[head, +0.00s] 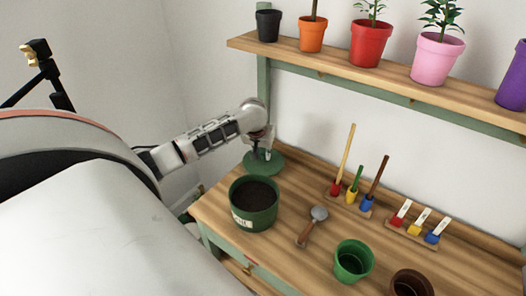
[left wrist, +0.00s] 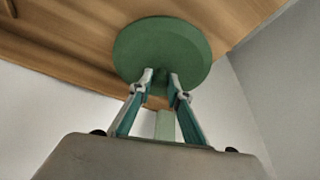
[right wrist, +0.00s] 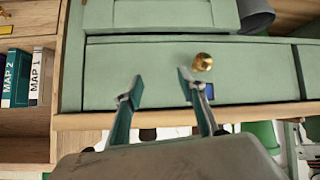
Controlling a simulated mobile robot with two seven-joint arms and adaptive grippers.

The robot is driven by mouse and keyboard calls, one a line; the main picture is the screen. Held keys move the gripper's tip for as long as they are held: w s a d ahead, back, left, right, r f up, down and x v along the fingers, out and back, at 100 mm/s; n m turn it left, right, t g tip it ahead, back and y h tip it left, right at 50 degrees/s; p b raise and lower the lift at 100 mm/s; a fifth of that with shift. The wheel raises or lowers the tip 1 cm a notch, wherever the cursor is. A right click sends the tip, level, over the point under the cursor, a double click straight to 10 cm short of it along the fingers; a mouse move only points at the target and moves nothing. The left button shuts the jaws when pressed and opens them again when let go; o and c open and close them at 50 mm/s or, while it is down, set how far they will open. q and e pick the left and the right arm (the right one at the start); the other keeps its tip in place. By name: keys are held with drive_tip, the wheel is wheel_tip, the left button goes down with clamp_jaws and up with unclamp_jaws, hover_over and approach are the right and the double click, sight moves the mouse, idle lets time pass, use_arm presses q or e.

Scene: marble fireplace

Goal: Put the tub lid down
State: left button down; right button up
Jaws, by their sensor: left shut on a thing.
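The green round tub lid (head: 264,163) is at the back left corner of the wooden bench. My left gripper (head: 262,153) comes down on it from above and is shut on its middle. In the left wrist view the lid (left wrist: 160,45) shows flat between the fingertips (left wrist: 160,80) and the bench wood; I cannot tell whether it touches the bench. The dark green tub (head: 240,217), full of soil, stands uncovered just in front of the lid. My right gripper (right wrist: 160,88) is open and empty, facing a pale green drawer (right wrist: 120,75).
Racks with coloured tools (head: 366,203) and labels are at the back. A shelf (head: 340,72) with potted plants hangs above. A brass knob (right wrist: 202,62) is on the drawer.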

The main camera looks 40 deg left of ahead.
sight(262, 158)
use_arm(q)
drive_tip(key=shift+f, duration=1.45)
drive_tip(key=shift+f, duration=0.1)
drive_tip(key=c, duration=1.9)
unclamp_jaws()
drive_tip(key=v, duration=1.2)
